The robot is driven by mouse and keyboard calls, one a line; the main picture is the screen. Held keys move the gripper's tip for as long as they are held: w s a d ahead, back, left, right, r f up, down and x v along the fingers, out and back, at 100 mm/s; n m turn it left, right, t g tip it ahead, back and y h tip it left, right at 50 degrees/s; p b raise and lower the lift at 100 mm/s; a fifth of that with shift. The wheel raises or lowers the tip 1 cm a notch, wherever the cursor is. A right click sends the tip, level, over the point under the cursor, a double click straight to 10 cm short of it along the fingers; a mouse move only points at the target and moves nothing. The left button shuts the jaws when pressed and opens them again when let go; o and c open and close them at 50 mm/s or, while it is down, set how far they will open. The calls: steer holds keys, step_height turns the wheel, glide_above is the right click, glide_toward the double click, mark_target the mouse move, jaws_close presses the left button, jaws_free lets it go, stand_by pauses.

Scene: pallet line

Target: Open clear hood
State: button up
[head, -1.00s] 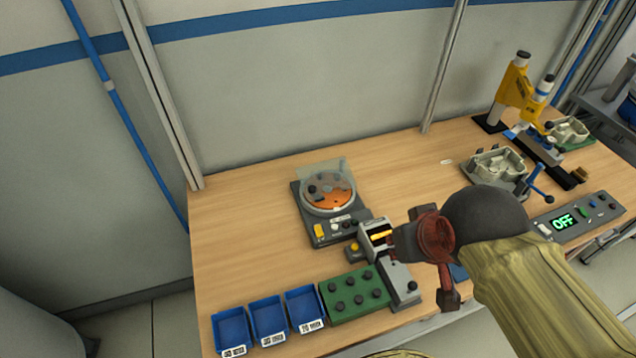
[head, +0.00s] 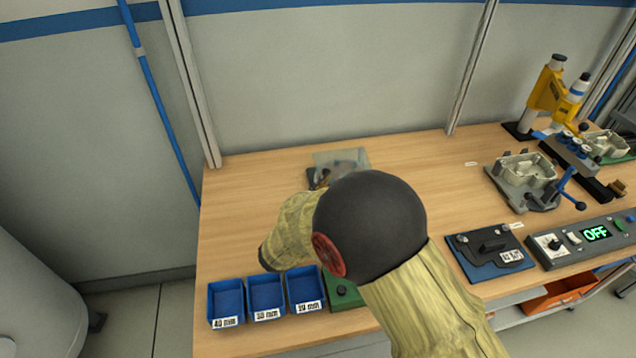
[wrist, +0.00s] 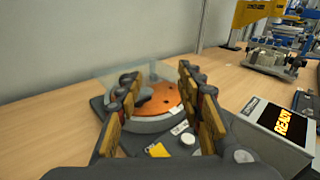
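The clear hood (head: 342,160) is a see-through panel over the round unit at the back of the bench. In the wrist view the hood (wrist: 112,70) spans above the unit's orange disc (wrist: 165,97), and it looks down over the unit. My gripper (wrist: 160,88) is open, its two padded fingers spread either side of the disc in that view, with nothing between them. I cannot tell whether a finger touches the hood. In the head view my arm hides the gripper and most of the unit.
Blue bins (head: 266,298) stand at the bench's front left, beside a partly hidden green block (head: 343,292). A box with a READY display (wrist: 275,130) is right of the gripper. A dark blue plate (head: 490,250), an OFF panel (head: 590,240) and a yellow press (head: 548,90) stand farther right.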

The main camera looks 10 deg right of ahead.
steer(key=w+a+f+n+t+y, duration=0.2)
steer(key=a+f+n, duration=0.1)
steer(key=a, duration=0.1)
steer(key=b+x, duration=0.1)
steer(key=x, duration=0.2)
steer(key=b+x, duration=0.1)
steer(key=x, duration=0.3)
steer(key=shift+r, duration=0.25)
steer(key=shift+s, duration=0.1)
jaws_close()
stand_by(0.5)
